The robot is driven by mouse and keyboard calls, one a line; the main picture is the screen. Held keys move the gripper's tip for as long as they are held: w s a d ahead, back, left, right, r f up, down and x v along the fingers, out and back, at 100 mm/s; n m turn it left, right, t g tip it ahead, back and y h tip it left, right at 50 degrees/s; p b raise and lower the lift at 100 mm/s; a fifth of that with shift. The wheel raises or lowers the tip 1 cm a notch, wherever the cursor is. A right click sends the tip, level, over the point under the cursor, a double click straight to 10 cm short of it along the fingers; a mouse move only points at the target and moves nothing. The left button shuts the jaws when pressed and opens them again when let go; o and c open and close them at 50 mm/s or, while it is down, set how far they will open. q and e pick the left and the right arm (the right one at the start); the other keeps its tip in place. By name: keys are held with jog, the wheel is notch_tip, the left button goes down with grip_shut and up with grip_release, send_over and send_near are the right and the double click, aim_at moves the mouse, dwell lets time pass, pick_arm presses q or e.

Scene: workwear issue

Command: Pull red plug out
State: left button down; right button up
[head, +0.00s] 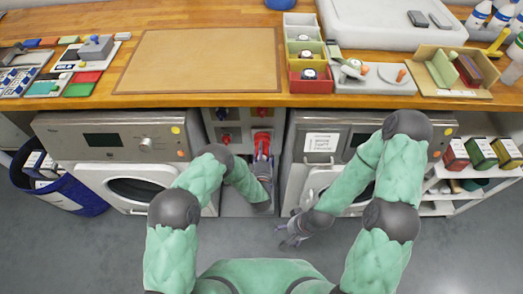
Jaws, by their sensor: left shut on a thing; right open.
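The red plug (262,138) is at the lower right of a pale panel (243,122) between two washing machines, under the counter. My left gripper (262,157) reaches up to it from below and is shut on it. The fingers hide the plug's lower part, and I cannot tell how deep it sits in the panel. My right gripper (285,232) is open and empty, low over the grey floor, in front of the right machine.
Washing machines stand close on the left (107,140) and right (320,142) of the panel. The wooden counter (150,100) overhangs above. A blue bin (70,195) stands at far left and a white shelf (450,207) with boxes at right. The floor in front is clear.

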pick_arm(q)
jog(key=shift+s+a+p, duration=0.2)
jog(key=shift+s+p, duration=0.25)
jog(key=shift+s, duration=1)
jog(key=shift+c, duration=2.3)
grip_release()
jog(key=shift+a, duration=0.1)
jog(key=shift+s, duration=0.45)
jog(key=s, duration=1.1)
